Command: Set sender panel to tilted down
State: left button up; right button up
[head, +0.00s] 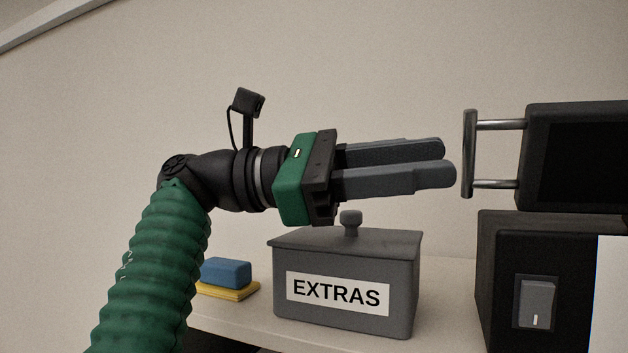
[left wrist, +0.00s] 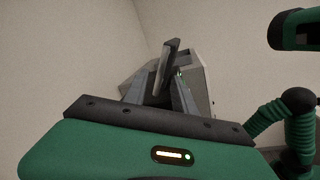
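A dark panel (head: 580,155), likely the sender panel, is cut off by the right edge of the head view. It looks nearly upright, and its label is not visible. A metal bar handle (head: 469,153) stands out from its left side on two rods. My left gripper (head: 450,162) points right, its fingertips just short of the handle and seemingly apart from it. In the left wrist view the fingers are spread, with the handle (left wrist: 167,62) beyond and between them.
Below the panel is a black box (head: 498,275) with a rocker switch (head: 536,301). A grey lidded EXTRAS box (head: 400,270) stands on the shelf under my left gripper. A blue block on a yellow one (head: 228,274) lies left of it. The space above is clear.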

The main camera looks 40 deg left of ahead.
pick_arm(q)
jog(key=v, duration=1.2)
jog(key=shift+p, duration=0.45)
jog(key=shift+w+d, duration=0.15)
